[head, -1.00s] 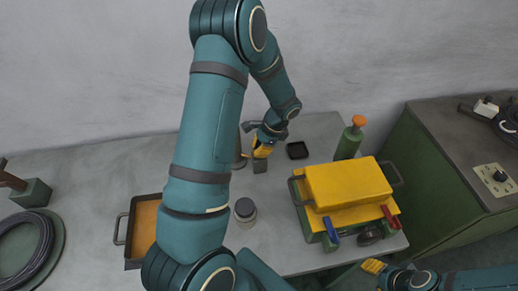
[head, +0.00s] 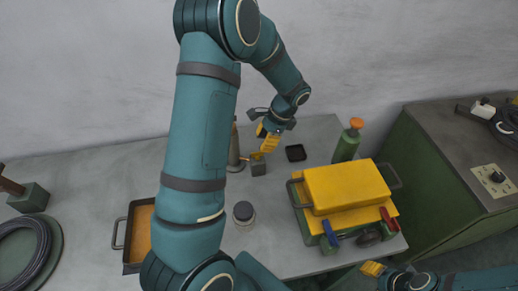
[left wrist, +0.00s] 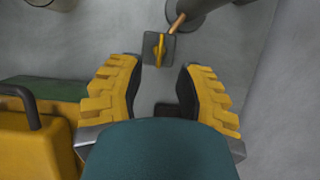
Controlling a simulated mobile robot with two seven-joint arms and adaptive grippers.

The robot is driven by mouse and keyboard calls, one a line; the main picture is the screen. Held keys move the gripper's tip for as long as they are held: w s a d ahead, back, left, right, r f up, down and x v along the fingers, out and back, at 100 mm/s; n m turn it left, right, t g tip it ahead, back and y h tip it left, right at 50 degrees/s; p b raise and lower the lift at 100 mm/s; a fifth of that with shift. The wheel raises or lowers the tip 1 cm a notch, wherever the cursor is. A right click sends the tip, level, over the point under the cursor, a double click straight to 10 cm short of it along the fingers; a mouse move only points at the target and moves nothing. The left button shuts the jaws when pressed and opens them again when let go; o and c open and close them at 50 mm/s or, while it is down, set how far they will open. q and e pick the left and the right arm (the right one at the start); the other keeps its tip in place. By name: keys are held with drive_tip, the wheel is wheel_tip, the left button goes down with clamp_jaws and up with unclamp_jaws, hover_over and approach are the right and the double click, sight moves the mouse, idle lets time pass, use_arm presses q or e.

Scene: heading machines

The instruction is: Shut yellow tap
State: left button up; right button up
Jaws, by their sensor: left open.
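The yellow tap (left wrist: 159,48) is a slim yellow handle on a dark grey square block in the left wrist view. The handle points up and down in that picture, and a copper pipe joins the block to a grey cylinder. In the head view the grey block (head: 258,169) stands on the table, just below my left gripper (head: 268,142). My left gripper also shows in the left wrist view (left wrist: 160,88), open and empty, its yellow fingers apart and the tap beyond them, centred between them. My right gripper (head: 372,268) is at the lower right, partly seen; its opening is unclear.
A green box with a yellow lid (head: 348,187) stands right of the tap. A green bottle with an orange cap (head: 348,142) and a small black tray (head: 295,153) are nearby. A grey jar (head: 243,213) stands in front. An orange-floored tray (head: 140,235) is partly behind my arm.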

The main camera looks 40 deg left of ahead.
use_arm(q)
drive_tip(key=v, duration=0.6)
drive_tip(key=shift+f, duration=0.1)
idle(0.4)
